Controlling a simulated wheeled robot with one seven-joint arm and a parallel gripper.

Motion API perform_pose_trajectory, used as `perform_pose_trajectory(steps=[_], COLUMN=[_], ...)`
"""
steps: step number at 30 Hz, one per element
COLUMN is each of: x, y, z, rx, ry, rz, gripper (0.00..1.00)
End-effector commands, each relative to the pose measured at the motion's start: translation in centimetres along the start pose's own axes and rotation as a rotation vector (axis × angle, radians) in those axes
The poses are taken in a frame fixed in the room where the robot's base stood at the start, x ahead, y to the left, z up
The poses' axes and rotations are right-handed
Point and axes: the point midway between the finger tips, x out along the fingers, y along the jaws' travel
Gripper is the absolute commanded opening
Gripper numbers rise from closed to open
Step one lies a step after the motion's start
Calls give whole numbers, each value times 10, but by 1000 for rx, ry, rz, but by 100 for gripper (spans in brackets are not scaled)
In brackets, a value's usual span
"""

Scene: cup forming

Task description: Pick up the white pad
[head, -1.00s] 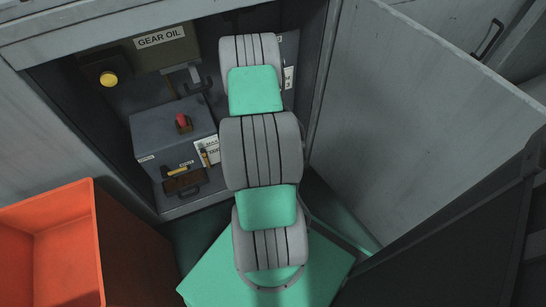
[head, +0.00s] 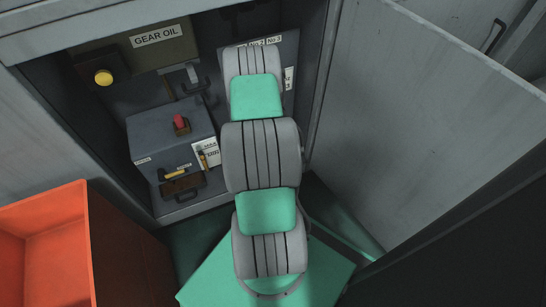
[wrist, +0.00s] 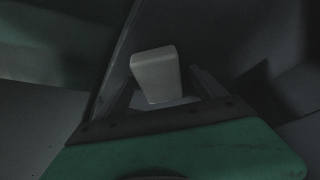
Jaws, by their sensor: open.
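The white pad (wrist: 155,68) shows in the wrist view as a pale block with rounded edges, upright in the picture. My gripper (wrist: 163,84) is open in the wrist view, with one dark finger on each side of the pad's lower part. I cannot tell whether either finger touches the pad. In the head view the gripper and the pad are hidden behind my arm, which reaches into the cabinet.
The open cabinet holds a blue-grey box (head: 170,140) with a red knob, a GEAR OIL box (head: 150,52) and a labelled grey panel (head: 286,55). An orange bin (head: 45,230) stands at lower left. A grey door panel (head: 410,120) bounds the right.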

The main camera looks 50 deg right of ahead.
Motion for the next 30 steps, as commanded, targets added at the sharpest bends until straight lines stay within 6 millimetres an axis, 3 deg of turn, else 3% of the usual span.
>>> perform_pose_trajectory(steps=[4,30], x=[0,0], y=[0,0], z=[0,0], rx=[0,0], ry=[0,1], rz=[0,0], gripper=[79,8])
